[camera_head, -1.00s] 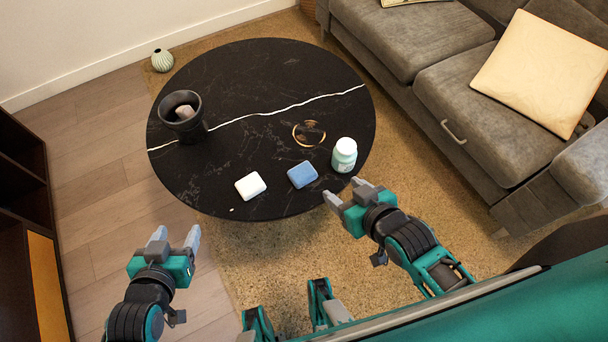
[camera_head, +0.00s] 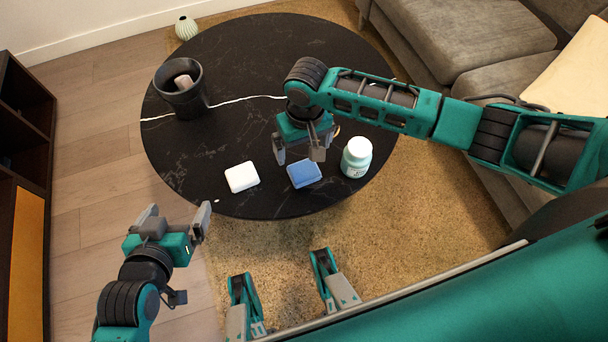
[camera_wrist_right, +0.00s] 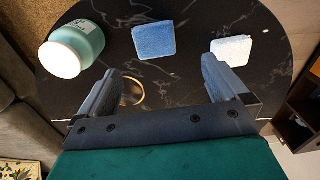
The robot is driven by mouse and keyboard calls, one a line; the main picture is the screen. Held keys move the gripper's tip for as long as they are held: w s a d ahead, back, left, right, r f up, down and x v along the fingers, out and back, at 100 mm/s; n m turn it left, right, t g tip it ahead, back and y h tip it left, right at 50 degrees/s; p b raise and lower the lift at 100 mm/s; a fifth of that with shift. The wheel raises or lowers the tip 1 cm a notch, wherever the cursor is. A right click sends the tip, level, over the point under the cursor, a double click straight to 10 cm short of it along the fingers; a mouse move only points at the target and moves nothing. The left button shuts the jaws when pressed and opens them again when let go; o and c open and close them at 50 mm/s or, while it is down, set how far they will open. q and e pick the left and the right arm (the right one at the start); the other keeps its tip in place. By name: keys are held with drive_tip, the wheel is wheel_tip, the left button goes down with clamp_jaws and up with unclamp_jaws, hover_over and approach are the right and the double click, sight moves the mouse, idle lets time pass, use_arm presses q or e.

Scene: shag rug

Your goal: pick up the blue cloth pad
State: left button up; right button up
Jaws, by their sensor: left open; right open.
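The blue cloth pad (camera_head: 304,173) lies flat near the front edge of the round black table. It also shows in the right wrist view (camera_wrist_right: 154,40), beyond and between my right fingertips. My right gripper (camera_head: 298,158) is open and empty above the table, just behind the pad in the head view, pointing down. Its two fingers also show in the right wrist view (camera_wrist_right: 158,80), with nothing between them. My left gripper (camera_head: 176,216) is open and empty, off the table at the front left, over the floor.
A white pad (camera_head: 242,177) lies left of the blue one, and a mint jar (camera_head: 356,157) stands close on its right. A dark cup (camera_head: 181,90) with something in it stands at the back left. A gold ring (camera_wrist_right: 132,92) lies under my right gripper. The sofa (camera_head: 470,40) borders the right.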

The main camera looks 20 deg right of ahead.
drive_tip(key=b, duration=0.3)
hover_over(304, 170)
drive_tip(key=f, duration=0.7)
drive_tip(key=shift+s+d, duration=0.15)
drive_tip(key=shift+s, duration=0.05)
drive_tip(key=f+b, duration=0.2)
drive_tip(key=f, duration=0.1)
drive_tip(key=f+b, duration=0.1)
drive_tip(key=f, duration=0.1)
drive_tip(key=shift+w+f, duration=0.25)
drive_tip(key=shift+f, duration=0.15)
drive_tip(key=shift+c, duration=0.3)
drive_tip(key=c, duration=0.8)
drive_tip(key=shift+r, duration=0.2)
